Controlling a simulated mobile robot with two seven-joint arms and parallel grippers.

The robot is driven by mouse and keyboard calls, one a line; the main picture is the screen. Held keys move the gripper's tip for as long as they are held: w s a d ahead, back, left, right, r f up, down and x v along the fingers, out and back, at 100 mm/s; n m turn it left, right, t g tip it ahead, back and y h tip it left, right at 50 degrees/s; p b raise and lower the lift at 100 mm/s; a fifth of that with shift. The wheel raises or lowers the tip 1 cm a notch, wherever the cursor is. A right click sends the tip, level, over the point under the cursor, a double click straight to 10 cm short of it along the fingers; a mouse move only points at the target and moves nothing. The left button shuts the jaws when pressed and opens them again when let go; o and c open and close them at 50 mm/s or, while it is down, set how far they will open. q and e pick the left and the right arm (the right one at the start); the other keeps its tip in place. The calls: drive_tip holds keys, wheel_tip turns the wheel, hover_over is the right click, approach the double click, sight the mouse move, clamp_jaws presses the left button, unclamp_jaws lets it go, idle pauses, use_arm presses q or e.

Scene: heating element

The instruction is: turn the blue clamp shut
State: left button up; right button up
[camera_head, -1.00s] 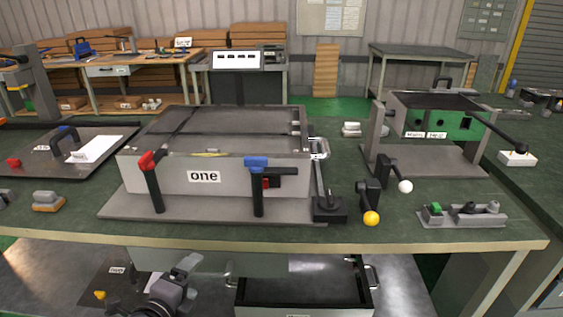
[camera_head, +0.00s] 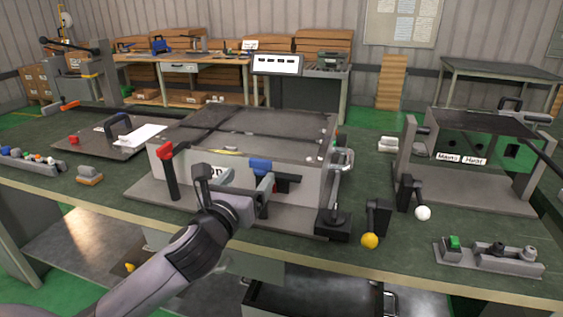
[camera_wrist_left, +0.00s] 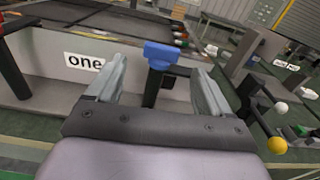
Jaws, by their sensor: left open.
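The blue clamp (camera_head: 261,166) is a blue T-shaped handle on a dark upright post at the front of the grey box labelled "one" (camera_head: 315,179). In the left wrist view the blue handle (camera_wrist_left: 160,53) stands between and beyond my open fingers. My left gripper (camera_head: 236,182) is open and empty in front of the box, just left of the blue clamp's post. It also shows in the left wrist view (camera_wrist_left: 158,88). I cannot tell if the fingers touch the post. The gripper partly hides the box's label in the head view. My right gripper is not in view.
A red-topped clamp (camera_head: 167,152) stands at the box's left front. A black lever base (camera_head: 333,222), a yellow-knobbed lever (camera_head: 370,241) and a white-knobbed lever (camera_head: 423,213) are to the right. A switch block (camera_head: 488,256) lies at the front right.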

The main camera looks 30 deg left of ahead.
sight(259, 162)
use_arm(q)
drive_tip(key=shift+m, duration=0.3)
drive_tip(key=shift+r+x, duration=0.2)
drive_tip(key=shift+x, duration=1.65)
drive_tip(key=shift+r+x, duration=0.2)
drive_tip(key=shift+x, duration=1.6)
drive_tip(key=shift+d, duration=0.1)
drive_tip(key=c, duration=1.4)
